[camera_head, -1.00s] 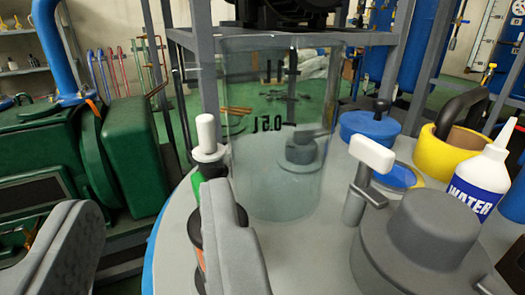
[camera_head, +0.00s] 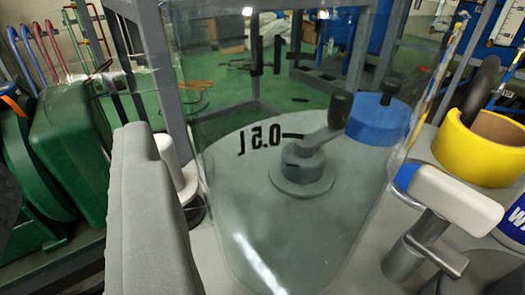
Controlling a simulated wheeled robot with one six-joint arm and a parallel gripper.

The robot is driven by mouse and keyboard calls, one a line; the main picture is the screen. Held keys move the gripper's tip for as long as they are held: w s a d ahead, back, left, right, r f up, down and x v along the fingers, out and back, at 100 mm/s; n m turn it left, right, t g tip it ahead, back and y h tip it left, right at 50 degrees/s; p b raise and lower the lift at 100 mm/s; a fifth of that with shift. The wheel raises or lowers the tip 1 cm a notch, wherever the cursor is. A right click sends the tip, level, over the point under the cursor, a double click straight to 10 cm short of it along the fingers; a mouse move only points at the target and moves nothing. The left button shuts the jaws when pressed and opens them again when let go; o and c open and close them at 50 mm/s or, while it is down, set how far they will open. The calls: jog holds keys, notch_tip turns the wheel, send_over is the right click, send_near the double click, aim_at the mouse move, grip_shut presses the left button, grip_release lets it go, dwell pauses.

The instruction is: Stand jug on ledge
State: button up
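The clear glass jug (camera_head: 300,215) with a black mirrored 0.5 L mark fills the middle of the view, upright and close. One grey finger of my gripper (camera_head: 150,215) stands just left of the jug's body. A faint clear glass edge shows near that finger's tip. The other finger is not in view, so I cannot tell whether the gripper is open or shut, or whether it touches the jug. The grey rounded top (camera_head: 260,150) shows through and around the jug. I cannot tell which surface is the ledge.
A grey valve (camera_head: 303,165) shows through the glass. A white-topped handle (camera_head: 457,200) stands close on the right. Beyond it are a yellow ring (camera_head: 487,150) and a blue disc (camera_head: 378,122). A white knob (camera_head: 178,150) is behind the finger; green machinery (camera_head: 75,145) is left.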

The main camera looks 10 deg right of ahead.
aim_at(73, 144)
jog(key=w, duration=0.2)
jog(key=w+a, duration=0.1)
jog(key=w, duration=0.2)
jog(key=shift+f, duration=0.1)
jog(key=shift+s, duration=0.1)
grip_shut()
